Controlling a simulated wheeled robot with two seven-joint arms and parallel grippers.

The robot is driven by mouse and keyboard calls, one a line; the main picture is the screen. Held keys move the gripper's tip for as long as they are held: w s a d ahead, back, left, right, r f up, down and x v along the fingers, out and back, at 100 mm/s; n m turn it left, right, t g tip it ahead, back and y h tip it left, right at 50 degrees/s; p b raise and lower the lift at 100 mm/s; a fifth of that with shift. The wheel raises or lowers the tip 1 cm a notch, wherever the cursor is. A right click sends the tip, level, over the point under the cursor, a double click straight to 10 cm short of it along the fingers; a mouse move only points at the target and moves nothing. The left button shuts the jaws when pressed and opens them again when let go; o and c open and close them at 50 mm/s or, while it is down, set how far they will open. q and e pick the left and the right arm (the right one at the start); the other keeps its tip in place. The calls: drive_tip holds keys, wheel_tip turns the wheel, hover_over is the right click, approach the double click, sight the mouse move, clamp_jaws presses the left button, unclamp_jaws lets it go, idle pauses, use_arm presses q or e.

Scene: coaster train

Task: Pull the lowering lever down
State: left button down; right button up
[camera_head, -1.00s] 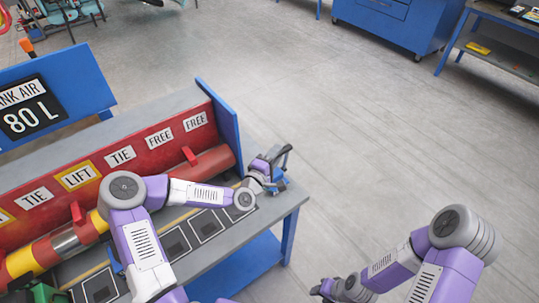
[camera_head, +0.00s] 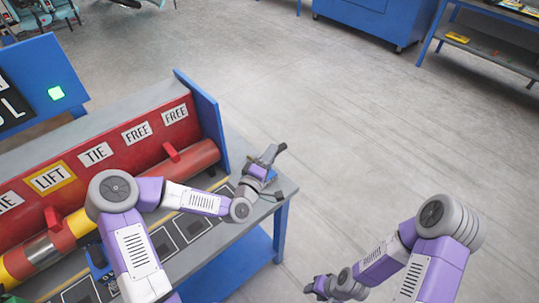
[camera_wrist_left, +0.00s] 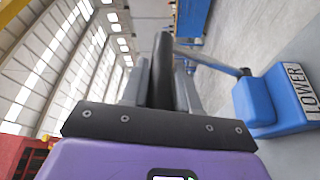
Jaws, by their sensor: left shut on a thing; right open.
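The lowering lever's blue base, labelled LOWER (camera_wrist_left: 268,105), is at the right of the left wrist view, with a rod running left from it. My left gripper (camera_wrist_left: 161,78) is shut on a dark upright bar, which appears to be the lever's grip. In the head view, my left gripper (camera_head: 271,158) is over the right end of the workbench, and its wrist hides most of the lever. My right gripper (camera_head: 321,287) is open, low in the head view over the floor, away from the bench.
The workbench (camera_head: 232,238) carries a red panel (camera_head: 100,160) with TIE, LIFT and FREE labels and a striped cylinder. A blue divider (camera_head: 203,120) stands near its right end. A green lamp (camera_head: 56,93) glows on the blue sign panel. Open floor lies right.

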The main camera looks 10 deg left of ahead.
use_arm(q)
drive_tip(key=c, duration=0.9)
unclamp_jaws()
drive_tip(key=v, duration=0.7)
drive_tip(key=shift+s+a, duration=0.1)
drive_tip(key=shift+s, duration=0.15)
